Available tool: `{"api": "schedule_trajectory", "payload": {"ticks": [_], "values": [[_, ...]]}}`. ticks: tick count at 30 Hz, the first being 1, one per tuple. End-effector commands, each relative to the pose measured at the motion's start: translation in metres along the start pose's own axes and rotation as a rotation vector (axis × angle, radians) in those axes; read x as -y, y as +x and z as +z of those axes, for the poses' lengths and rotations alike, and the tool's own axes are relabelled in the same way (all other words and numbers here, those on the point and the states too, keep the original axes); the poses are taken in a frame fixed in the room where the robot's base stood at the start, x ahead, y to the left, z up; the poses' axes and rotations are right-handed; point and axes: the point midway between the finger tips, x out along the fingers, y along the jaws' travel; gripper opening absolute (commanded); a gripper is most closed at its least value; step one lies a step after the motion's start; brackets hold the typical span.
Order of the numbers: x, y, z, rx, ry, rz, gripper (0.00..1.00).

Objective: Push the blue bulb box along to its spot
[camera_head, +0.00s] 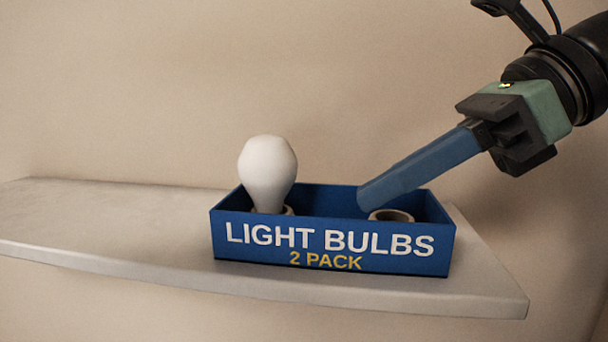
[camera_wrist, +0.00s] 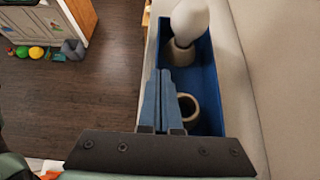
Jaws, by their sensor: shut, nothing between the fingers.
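The blue bulb box (camera_head: 335,241), an open tray marked "LIGHT BULBS 2 PACK", stands upright on the shelf near its right end. A white bulb (camera_head: 267,168) stands in its left holder; the right holder (camera_head: 391,216) is empty. My gripper (camera_head: 366,198) comes in from the upper right with its long blue fingers shut and empty. The fingertips are over the box, close to the empty holder; I cannot tell whether they touch the box. In the wrist view, the shut fingers (camera_wrist: 166,76) point along the box (camera_wrist: 207,75) towards the bulb (camera_wrist: 190,20).
The pale shelf (camera_head: 100,225) is clear to the left of the box. A plain wall (camera_head: 200,80) rises behind it. The wrist view shows a dark wooden floor (camera_wrist: 95,75) far below, with a cabinet (camera_wrist: 45,18) and small coloured items (camera_wrist: 37,52) beside it.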

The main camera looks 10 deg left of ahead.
Motion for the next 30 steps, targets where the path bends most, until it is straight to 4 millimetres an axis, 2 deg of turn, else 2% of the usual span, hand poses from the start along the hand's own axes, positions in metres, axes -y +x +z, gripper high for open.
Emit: {"api": "schedule_trajectory", "payload": {"ticks": [8,17,30], "values": [[0.000,-0.008,0.001,0.001,0.000,-0.002,0.00],[-0.002,-0.052,-0.002,-0.004,0.006,-0.009,0.00],[-0.003,-0.070,-0.005,-0.004,0.001,0.000,0.00]]}}
